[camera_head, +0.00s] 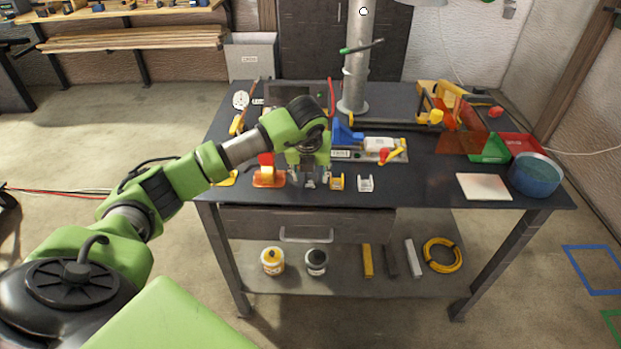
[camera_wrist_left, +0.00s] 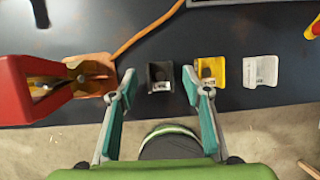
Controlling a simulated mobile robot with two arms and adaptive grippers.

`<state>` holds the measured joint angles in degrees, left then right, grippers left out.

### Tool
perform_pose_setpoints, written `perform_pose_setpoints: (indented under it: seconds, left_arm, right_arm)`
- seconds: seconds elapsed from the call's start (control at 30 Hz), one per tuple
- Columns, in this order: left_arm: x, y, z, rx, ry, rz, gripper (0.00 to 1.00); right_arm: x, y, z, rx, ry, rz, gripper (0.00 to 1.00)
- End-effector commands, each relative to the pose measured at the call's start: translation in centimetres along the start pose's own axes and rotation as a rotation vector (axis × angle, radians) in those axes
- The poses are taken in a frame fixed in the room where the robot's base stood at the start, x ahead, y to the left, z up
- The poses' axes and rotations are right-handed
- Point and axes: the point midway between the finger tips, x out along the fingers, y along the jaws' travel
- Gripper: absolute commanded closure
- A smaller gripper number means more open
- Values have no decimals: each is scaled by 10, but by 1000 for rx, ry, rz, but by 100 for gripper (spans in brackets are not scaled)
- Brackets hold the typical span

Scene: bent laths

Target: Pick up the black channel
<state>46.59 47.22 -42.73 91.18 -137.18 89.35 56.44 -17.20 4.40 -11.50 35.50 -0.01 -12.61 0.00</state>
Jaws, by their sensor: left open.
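A short black channel (camera_wrist_left: 160,76) with a small white label lies on the dark tabletop near its front edge, in the left wrist view. My left gripper (camera_wrist_left: 158,90) is open, with one finger on each side of the black channel as seen from above; I cannot tell the height gap. A yellow channel (camera_wrist_left: 212,72) and a white channel (camera_wrist_left: 260,71) lie to its right. In the head view my left gripper (camera_head: 309,181) points down over the table and mostly hides the black channel, beside the yellow channel (camera_head: 337,182) and white channel (camera_head: 365,183). My right gripper is not in view.
An orange-red tool (camera_wrist_left: 62,80) stands close left of the left gripper. Behind are a blue clamp-like tool (camera_head: 345,134) and a grey post (camera_head: 355,70). The front middle-right tabletop is clear.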

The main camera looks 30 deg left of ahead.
Motion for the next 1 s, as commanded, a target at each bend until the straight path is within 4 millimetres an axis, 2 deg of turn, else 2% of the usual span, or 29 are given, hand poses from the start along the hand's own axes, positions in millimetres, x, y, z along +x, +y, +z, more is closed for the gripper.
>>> perform_pose_setpoints:
  seconds: [0.27,0.4,0.43,0.8,1.0]
  left_arm:
    - [4,0,0,1,0,0,56]
    - [4,0,0,1,0,0,92]
    - [4,0,0,1,0,0,97]
    - [2,0,1,1,-1,-1,97]
    - [-14,-1,8,0,-4,-2,97]
  right_arm:
    - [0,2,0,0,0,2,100]
    - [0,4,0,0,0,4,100]
    - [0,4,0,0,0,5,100]
    - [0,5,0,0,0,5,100]
    - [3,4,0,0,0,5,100]
